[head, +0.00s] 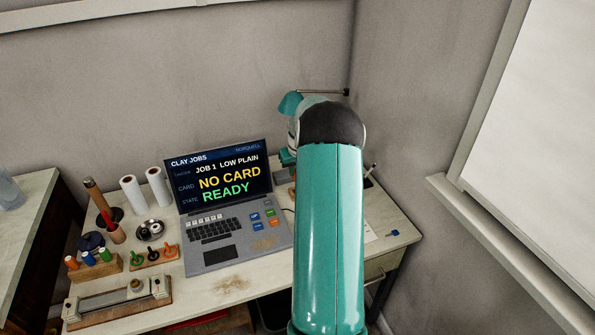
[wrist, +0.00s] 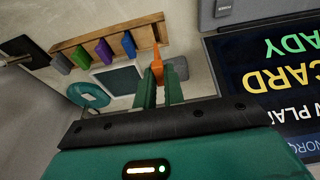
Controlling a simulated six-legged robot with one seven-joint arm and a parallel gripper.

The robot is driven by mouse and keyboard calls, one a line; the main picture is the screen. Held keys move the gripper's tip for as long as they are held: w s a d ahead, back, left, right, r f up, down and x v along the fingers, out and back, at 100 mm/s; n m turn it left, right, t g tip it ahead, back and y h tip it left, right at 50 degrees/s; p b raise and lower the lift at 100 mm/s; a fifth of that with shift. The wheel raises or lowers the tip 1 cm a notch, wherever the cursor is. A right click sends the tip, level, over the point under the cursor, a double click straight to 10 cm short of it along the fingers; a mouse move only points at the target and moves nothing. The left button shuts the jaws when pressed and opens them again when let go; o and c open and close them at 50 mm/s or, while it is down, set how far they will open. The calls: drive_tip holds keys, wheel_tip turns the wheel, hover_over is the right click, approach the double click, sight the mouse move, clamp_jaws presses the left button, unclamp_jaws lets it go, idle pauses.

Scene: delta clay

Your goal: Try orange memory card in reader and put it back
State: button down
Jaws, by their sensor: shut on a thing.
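My gripper (wrist: 159,88) is shut on the orange memory card (wrist: 157,62) in the wrist view. The card lies between the green fingertips and points towards the right end of a wooden rack (wrist: 152,28). I cannot tell whether it touches the rack. The rack holds green, purple and blue cards in a row. The laptop screen (head: 222,180) reads "NO CARD" and "READY", with "JOB 1 LOW PLAIN" above. I cannot make out the card reader for certain.
In the head view, clay tools, paper rolls (head: 132,194) and a wooden-based slide (head: 118,301) crowd the desk's left. A blue key (head: 392,233) lies right.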

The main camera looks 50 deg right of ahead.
drive_tip(key=shift+f, duration=2.25)
drive_tip(key=shift+f, duration=0.6)
drive_tip(key=shift+f, duration=0.3)
drive_tip(key=c, duration=1.1)
unclamp_jaws()
drive_tip(key=shift+r, duration=3.5)
